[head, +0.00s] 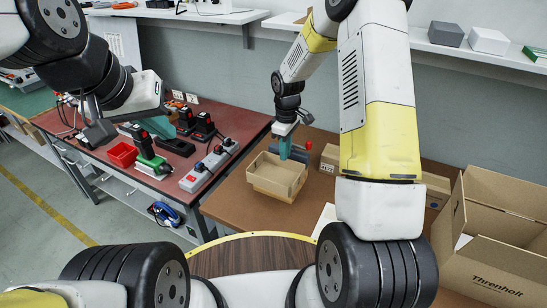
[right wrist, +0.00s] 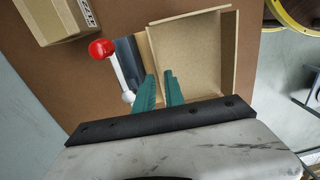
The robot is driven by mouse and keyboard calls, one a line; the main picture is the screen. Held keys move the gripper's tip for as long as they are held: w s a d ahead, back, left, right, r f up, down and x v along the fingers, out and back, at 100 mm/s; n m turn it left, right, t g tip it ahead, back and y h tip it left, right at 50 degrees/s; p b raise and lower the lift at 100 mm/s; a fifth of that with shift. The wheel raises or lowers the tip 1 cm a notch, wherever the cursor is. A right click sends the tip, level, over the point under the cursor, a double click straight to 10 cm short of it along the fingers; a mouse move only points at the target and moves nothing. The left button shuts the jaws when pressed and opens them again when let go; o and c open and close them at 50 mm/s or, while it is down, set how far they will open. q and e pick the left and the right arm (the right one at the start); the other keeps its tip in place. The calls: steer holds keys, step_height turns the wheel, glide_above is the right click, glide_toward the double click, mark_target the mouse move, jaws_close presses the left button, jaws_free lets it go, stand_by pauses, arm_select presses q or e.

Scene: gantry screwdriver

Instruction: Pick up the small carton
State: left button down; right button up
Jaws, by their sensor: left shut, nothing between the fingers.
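A shallow open cardboard carton (head: 277,177) stands on the brown table (head: 232,205). In the right wrist view, its open inside (right wrist: 193,55) faces me. My right gripper (head: 287,150) is at its far edge in the head view. In the right wrist view, the teal fingers (right wrist: 161,88) stand slightly apart at the carton's near left wall, with a gap between their tips. I cannot tell if they touch the wall. A small closed carton with a label (head: 329,161) stands behind; it also shows in the right wrist view (right wrist: 58,18). My left gripper (head: 158,127) is shut and empty above the red bench.
A red-knobbed lever (right wrist: 112,68) on a grey fixture stands close beside the open carton. A large open Threnholt box (head: 492,240) is at the right. The red bench (head: 243,125) holds power tools, a red bin (head: 122,154) and a power strip (head: 208,166).

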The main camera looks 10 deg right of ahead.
mark_target(276, 173)
step_height(276, 173, down, 4)
steer(key=shift+w, duration=0.15)
jaws_close()
steer(key=shift+r, duration=0.15)
stand_by(1.5)
